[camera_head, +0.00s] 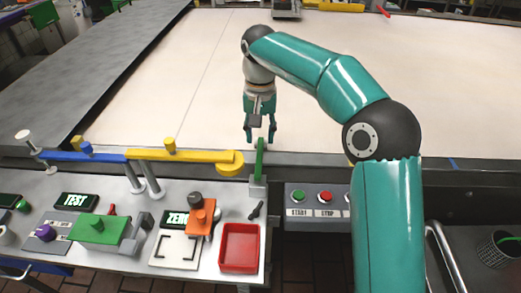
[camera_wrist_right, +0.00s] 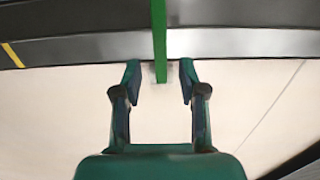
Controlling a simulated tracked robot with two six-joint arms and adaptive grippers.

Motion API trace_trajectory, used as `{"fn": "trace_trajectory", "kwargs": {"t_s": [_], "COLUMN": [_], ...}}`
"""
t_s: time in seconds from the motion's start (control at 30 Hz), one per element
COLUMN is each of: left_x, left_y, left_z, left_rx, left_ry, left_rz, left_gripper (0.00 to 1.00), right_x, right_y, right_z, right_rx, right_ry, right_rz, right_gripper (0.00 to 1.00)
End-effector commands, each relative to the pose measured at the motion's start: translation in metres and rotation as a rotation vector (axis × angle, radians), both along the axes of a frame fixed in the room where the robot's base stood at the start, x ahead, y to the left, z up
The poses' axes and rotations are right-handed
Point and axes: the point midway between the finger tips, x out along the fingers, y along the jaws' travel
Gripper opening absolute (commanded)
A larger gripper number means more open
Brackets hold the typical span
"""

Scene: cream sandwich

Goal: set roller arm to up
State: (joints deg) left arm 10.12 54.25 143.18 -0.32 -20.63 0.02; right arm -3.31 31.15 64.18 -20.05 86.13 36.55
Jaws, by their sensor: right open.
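A green upright bar (camera_head: 259,160) stands on a small grey block (camera_head: 258,187) at the near edge of the belt; I cannot tell for certain that it is the roller arm. A jointed blue (camera_head: 84,156) and yellow arm (camera_head: 180,155) ends in a yellow disc (camera_head: 230,163) just left of it. My right gripper (camera_head: 260,138) is open and points down by the bar's top. In the right wrist view, the green bar (camera_wrist_right: 160,40) reaches in between the open fingertips (camera_wrist_right: 160,76), with room on both sides. My left gripper is not in view.
A control box with a green button (camera_head: 299,195) and a red button (camera_head: 325,197) sits right of the bar. A red tray (camera_head: 240,246) and an orange-topped device (camera_head: 202,217) stand on the near bench. The wide pale belt (camera_head: 180,70) is clear around the gripper.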

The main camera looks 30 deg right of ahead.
Motion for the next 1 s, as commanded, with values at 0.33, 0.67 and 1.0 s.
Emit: {"fn": "trace_trajectory", "kwargs": {"t_s": [0.33,0.67,1.0], "left_x": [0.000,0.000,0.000], "left_y": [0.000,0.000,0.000], "left_z": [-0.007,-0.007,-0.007], "left_rx": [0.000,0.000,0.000], "left_ry": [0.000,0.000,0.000], "left_rz": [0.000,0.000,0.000], "left_gripper": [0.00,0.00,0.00], "right_x": [0.000,0.000,0.000], "right_y": [0.000,0.000,0.000], "right_z": [-0.042,-0.045,-0.045], "right_rx": [0.001,0.000,0.000], "right_ry": [0.001,0.000,0.000], "right_rz": [0.000,0.000,0.000], "right_gripper": [0.42,0.42,0.00]}}
